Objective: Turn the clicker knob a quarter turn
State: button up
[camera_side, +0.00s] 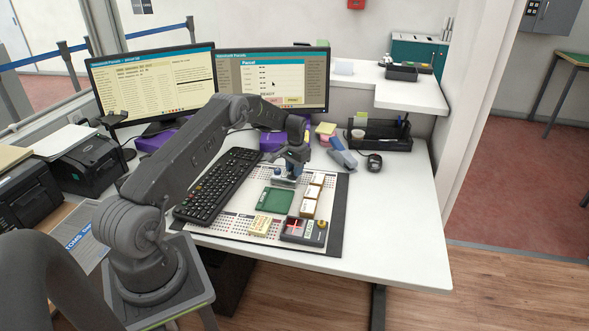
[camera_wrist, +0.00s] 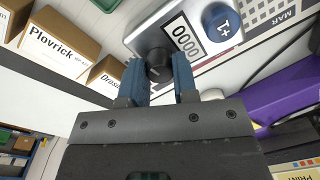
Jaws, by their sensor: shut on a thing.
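The clicker (camera_wrist: 150,37) is a silver-grey counter with a display reading 0000 and a round blue +1 button (camera_wrist: 221,24). Its black knob (camera_wrist: 158,62) sticks out at the near side in the wrist view, with a pale line on its face. My gripper (camera_wrist: 161,70) has its blue fingers on both sides of the knob and is shut on it. In the side view my gripper (camera_side: 296,154) reaches down at the back of the desk mat, over the clicker (camera_side: 284,182), which it partly hides. The knob is hidden there.
Labelled boxes (camera_side: 312,192) stand in a row just right of the clicker. A green pad (camera_side: 275,200) lies in front, the keyboard (camera_side: 217,186) to the left. A blue-grey scanner (camera_side: 342,153) and mouse (camera_side: 374,162) are at right. The desk's right front is clear.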

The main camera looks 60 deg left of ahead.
dwell(0.5)
jog(key=o, duration=0.9)
jog(key=shift+o, duration=0.2)
jog(key=shift+r, duration=0.1)
notch_tip(320, 180, up, 14)
jog(key=shift+d+f, duration=0.2)
jog(key=shift+d, duration=0.1)
